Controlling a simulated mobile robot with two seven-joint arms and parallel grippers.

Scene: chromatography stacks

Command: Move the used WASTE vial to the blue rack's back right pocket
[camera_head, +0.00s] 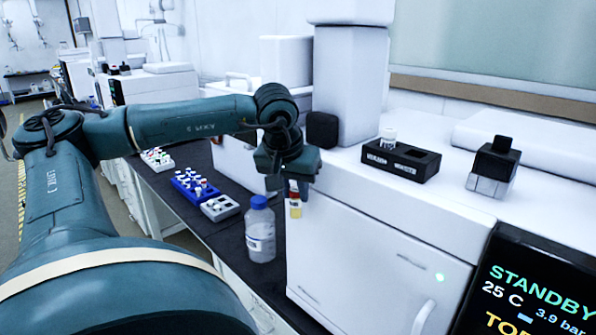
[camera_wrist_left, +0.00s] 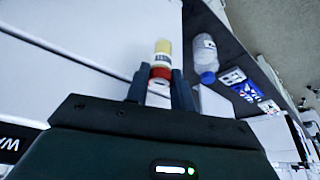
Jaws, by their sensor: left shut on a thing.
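My left gripper (camera_head: 293,185) is shut on a small vial (camera_head: 295,208) with a yellow and red band, held upright in front of the white instrument. In the left wrist view the vial (camera_wrist_left: 161,62) sits between the two dark fingers (camera_wrist_left: 157,88). The blue rack (camera_head: 180,186) stands on the dark bench to the left, with several vials in it; it also shows in the left wrist view (camera_wrist_left: 247,91). Its back right pocket is too small to make out. My right gripper is not in view.
A blue-capped bottle (camera_head: 261,236) stands just left of the held vial. A grey rack (camera_head: 231,212) sits between bottle and blue rack. A black two-pocket holder (camera_head: 425,172) on the instrument has a white-capped vial (camera_head: 389,137) in its left pocket.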

